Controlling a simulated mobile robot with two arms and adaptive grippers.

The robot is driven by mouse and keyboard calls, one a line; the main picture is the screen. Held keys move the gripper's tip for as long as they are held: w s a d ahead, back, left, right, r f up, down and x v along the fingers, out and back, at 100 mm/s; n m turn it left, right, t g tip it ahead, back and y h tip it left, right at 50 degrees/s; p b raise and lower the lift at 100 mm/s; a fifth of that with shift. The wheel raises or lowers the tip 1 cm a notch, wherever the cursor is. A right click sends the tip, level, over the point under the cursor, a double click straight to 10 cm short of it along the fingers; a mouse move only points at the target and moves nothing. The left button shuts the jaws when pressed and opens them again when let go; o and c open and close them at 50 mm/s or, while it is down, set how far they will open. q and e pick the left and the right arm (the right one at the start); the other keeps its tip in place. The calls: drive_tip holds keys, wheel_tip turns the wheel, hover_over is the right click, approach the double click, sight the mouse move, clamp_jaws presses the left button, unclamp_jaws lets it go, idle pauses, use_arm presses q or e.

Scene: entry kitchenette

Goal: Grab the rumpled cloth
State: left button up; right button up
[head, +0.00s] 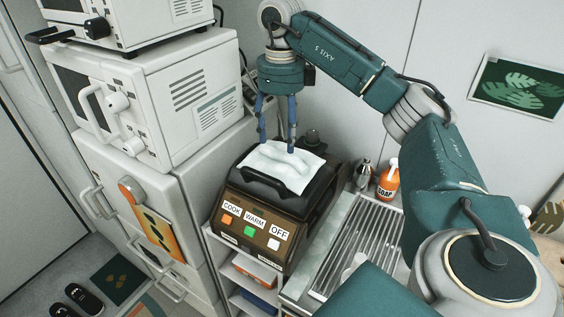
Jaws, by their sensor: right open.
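The rumpled cloth (283,168) is white and lies on the black lid of the brown cooker (262,222), with a raised fold in its middle. My right gripper (276,145) points down over the back part of the cloth. My left gripper is not in view.
White appliances (150,95) are stacked close on the left. An orange soap bottle (388,180) and a small dark bottle stand behind the ribbed metal drainer (350,245) on the right. The wall is close behind the cooker.

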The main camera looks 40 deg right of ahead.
sight(281, 153)
drive_tip(key=shift+d+f+p, duration=0.1)
drive_tip(key=shift+f+p, duration=0.35)
drive_tip(key=shift+f, duration=0.1)
wheel_tip(281, 153, down, 4)
drive_tip(key=shift+w+d+r+p, duration=0.15)
drive_tip(key=shift+r+p, duration=0.1)
drive_tip(key=shift+p, duration=0.55)
drive_tip(key=shift+w+f, duration=0.1)
drive_tip(key=shift+f, duration=0.25)
drive_tip(key=c, duration=1.3)
